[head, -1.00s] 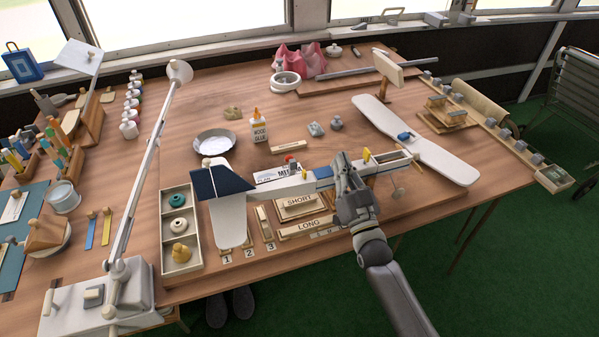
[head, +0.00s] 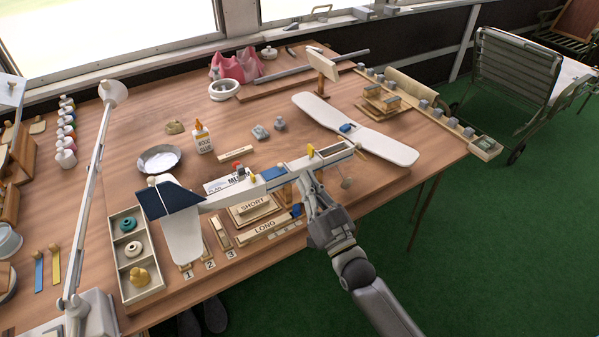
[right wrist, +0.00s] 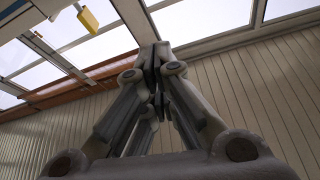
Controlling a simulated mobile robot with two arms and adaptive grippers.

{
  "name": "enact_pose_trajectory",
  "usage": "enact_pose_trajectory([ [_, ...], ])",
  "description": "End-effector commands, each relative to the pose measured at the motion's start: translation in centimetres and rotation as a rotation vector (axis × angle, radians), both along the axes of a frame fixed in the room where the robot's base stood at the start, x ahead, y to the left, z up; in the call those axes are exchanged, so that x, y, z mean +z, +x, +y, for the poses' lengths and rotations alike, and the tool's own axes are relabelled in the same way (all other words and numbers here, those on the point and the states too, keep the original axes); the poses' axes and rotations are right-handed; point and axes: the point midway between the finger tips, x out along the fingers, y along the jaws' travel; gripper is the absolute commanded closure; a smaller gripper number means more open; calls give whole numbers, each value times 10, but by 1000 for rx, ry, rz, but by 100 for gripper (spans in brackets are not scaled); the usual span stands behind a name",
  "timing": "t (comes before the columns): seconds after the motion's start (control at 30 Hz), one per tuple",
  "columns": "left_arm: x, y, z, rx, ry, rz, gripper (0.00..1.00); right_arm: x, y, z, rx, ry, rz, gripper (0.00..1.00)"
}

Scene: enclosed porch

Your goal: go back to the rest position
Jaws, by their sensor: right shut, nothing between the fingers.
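My right gripper (head: 309,190) is at the front of the workbench, just in front of a model aeroplane's fuselage (head: 271,183). In the right wrist view its fingers (right wrist: 158,75) are closed together with nothing between them, against a background of wall and windows. In the head view I cannot tell whether the fingertips touch the fuselage. The aeroplane has a dark blue and white tail (head: 170,199) at its left end. My left gripper is in neither view.
A white wing (head: 375,140) lies behind the fuselage. A white jointed lamp (head: 90,190) and a compartment tray (head: 118,254) stand at left. A glue bottle (head: 203,140) and a dish (head: 158,160) are mid-bench. Green floor (head: 480,240) is open at right, before a folding chair (head: 512,75).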

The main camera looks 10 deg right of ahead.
Motion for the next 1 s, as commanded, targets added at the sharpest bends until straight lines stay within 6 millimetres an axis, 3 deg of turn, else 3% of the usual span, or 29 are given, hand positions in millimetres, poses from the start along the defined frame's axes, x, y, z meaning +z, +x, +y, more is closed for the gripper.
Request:
enact_pose_trajectory([
  [0.33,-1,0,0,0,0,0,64,-7,-8,-1,0,-11,32,100],
  [0.57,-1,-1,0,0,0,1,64,-45,-25,5,-2,-107,285,100],
  [0.77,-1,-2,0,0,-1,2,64,-88,-62,1,-5,-222,576,100],
  [1.0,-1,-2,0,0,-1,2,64,-127,-133,-17,-10,-354,929,100],
])
